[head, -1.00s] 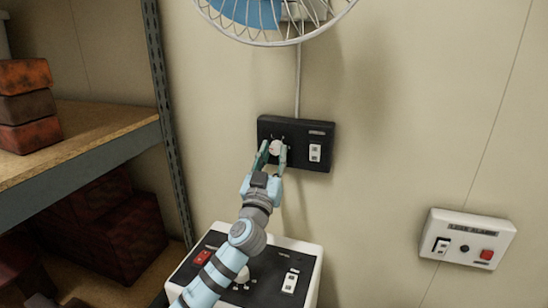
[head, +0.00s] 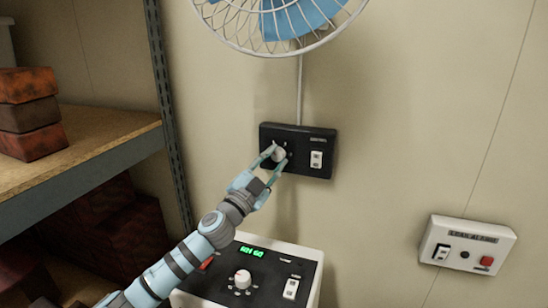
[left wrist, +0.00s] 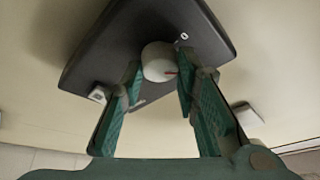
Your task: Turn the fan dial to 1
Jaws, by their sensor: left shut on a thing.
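The fan dial is a round whitish knob (head: 279,155) on the left of a black wall panel (head: 322,168) below the fan (head: 283,20). My left gripper (head: 277,159) is shut on the dial, one finger on each side. In the left wrist view the dial (left wrist: 157,60) sits between the green fingertips (left wrist: 158,85), with a red pointer mark on its edge. A small pale mark shows on the panel beside it; the other dial marks are hidden or too small to read. My right gripper is not in view.
A white rocker switch (head: 317,159) is on the panel's right. Below stands a control box (head: 262,286) with a dial, switches and green display. A white alarm box (head: 466,246) is on the wall at right. Shelves with reddish boxes (head: 30,113) are at left.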

